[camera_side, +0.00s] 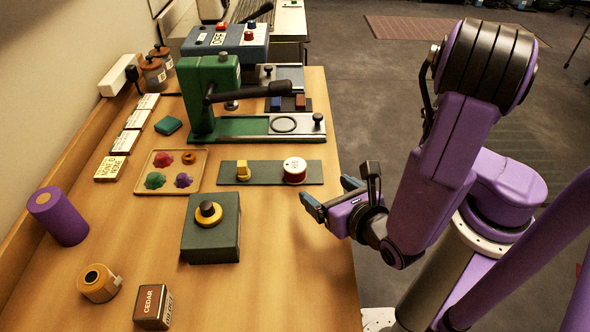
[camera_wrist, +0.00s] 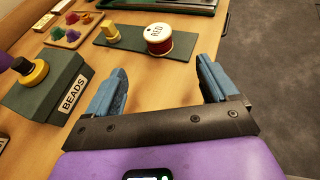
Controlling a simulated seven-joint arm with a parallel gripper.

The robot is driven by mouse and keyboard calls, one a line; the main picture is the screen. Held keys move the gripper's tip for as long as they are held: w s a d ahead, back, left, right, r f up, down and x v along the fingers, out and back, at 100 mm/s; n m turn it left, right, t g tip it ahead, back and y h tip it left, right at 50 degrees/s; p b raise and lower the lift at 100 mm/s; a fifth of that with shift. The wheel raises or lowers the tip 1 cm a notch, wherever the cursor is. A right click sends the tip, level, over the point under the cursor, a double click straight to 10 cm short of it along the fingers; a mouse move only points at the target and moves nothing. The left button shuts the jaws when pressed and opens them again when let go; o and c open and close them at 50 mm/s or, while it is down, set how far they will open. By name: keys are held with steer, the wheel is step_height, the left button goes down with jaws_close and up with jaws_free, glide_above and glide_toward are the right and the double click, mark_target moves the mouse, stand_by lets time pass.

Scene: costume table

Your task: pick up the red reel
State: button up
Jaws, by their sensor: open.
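The red reel (camera_side: 294,172) has a white top and stands upright on the right end of a flat dark green strip (camera_side: 268,176). In the wrist view the reel (camera_wrist: 158,44) shows the letters RED on its white top, with red thread around its side. My gripper (camera_side: 331,196) is to the right of the reel, near the table's right edge, apart from it. In the wrist view my gripper (camera_wrist: 162,84) has its blue fingers spread wide with nothing between them, and the reel lies beyond the fingertips.
A dark green BEADS box (camera_side: 212,245) with a black and yellow knob is in front. A green press (camera_side: 212,100) stands behind. A tray (camera_side: 195,159) of coloured pieces is at left. The table's right front is clear.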

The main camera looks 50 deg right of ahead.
mark_target(299, 170)
steer(key=x, duration=0.8)
steer(key=shift+w+d+f, duration=0.15)
steer(key=shift+w, duration=0.1)
steer(key=shift+r+x, duration=0.2)
steer(key=shift+x, duration=2.95)
steer(key=shift+w+a, duration=0.15)
steer(key=shift+a, duration=0.1)
steer(key=c, duration=1.1)
